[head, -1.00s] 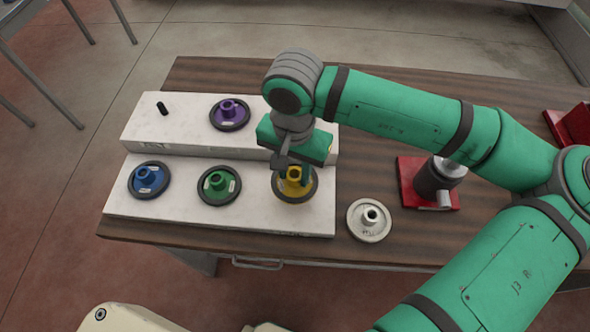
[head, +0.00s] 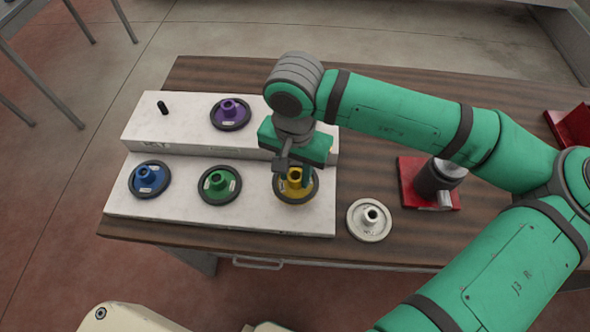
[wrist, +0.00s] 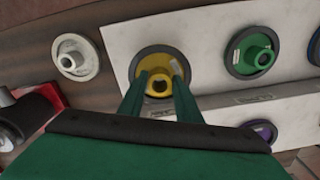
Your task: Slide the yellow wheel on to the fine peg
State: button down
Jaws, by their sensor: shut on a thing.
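The yellow wheel (head: 296,196) has a dark rim and a raised yellow hub. It sits at the right end of the lower, front step of the white stand (head: 160,207). My gripper (head: 297,180) points down over it, shut on its hub. In the wrist view the two green fingers (wrist: 161,82) stand on either side of the yellow wheel's hub (wrist: 158,86). A bare black peg (head: 162,107) stands at the left of the upper, rear step. Lettering on the stand is too small to read, so I cannot tell which peg is the fine one.
A purple wheel (head: 230,114) sits on the rear step, right of the bare peg. Blue (head: 149,179) and green (head: 220,185) wheels sit on the front step. A pale wheel (head: 369,220) lies on the table right of the stand. A red-based dark fixture (head: 428,184) stands farther right.

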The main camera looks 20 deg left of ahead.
jog(key=shift+f, duration=1.25)
jog(key=shift+f, duration=0.15)
jog(key=shift+s+f, duration=0.1)
jog(key=shift+f, duration=0.5)
jog(key=c, duration=1.3)
grip_release()
jog(key=shift+o, duration=0.2)
notch_tip(320, 180, up, 11)
jog(key=shift+f, duration=0.15)
